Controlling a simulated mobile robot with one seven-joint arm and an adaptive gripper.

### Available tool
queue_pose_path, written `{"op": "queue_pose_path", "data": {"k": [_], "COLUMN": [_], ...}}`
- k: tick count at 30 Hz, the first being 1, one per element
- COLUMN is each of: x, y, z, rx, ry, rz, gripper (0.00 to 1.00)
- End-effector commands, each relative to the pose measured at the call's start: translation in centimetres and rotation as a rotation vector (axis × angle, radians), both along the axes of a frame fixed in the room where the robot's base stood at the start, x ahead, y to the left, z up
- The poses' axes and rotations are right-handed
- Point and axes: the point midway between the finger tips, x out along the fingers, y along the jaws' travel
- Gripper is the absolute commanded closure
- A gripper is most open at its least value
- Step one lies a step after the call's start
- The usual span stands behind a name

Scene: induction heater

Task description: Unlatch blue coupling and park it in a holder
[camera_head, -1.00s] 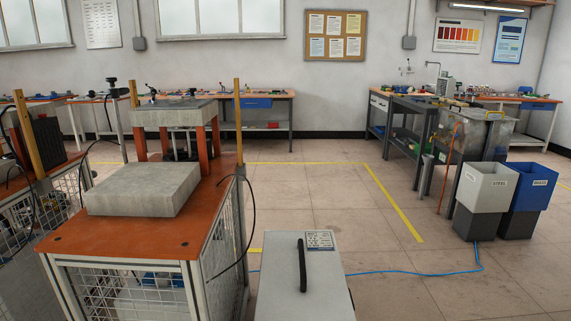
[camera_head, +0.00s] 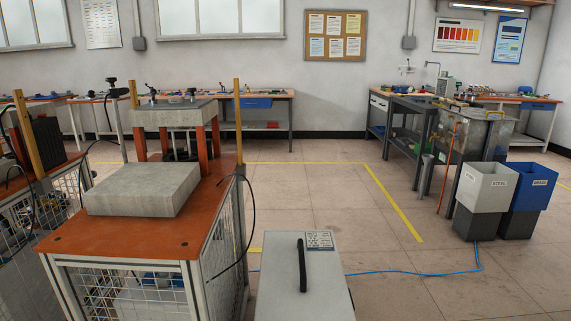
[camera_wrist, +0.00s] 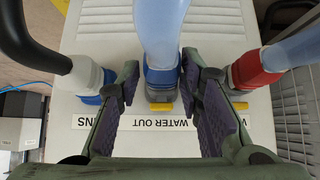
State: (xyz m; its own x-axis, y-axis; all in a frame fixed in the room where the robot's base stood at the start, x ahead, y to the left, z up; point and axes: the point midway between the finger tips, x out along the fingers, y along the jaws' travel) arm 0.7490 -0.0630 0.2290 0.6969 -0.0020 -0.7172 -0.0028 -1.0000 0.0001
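In the wrist view, a blue coupling (camera_wrist: 161,78) with a grey lower ring sits upright on a pale panel, and a translucent light-blue hose (camera_wrist: 160,25) rises from it. A yellow tab (camera_wrist: 161,106) shows at its base, above a label (camera_wrist: 178,124) that reads WATER OUT upside down. My gripper (camera_wrist: 162,80) is open, with one dark finger on each side of the coupling. A small gap shows at the left finger. The right finger is very close, and I cannot tell whether it touches. No holder is clearly identifiable.
In the wrist view, a black hose (camera_wrist: 28,45) with a white-and-blue coupling (camera_wrist: 88,78) is close left, and a red coupling (camera_wrist: 246,70) with a clear hose is close right. In the head view, a grey box (camera_head: 275,280) with a black handle stands beside an orange-topped table (camera_head: 110,240).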

Motion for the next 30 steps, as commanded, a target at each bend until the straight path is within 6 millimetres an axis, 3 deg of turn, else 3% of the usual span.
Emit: {"op": "queue_pose_path", "data": {"k": [14,24,30], "x": [0.0,0.0,0.0], "y": [0.1,0.1,0.1], "z": [0.0,0.3,3.0], "rx": [0.0,0.0,-0.002], "ry": [0.0,0.0,-0.003], "rz": [0.003,0.003,0.004], "gripper": [0.33,0.33,0.33]}}
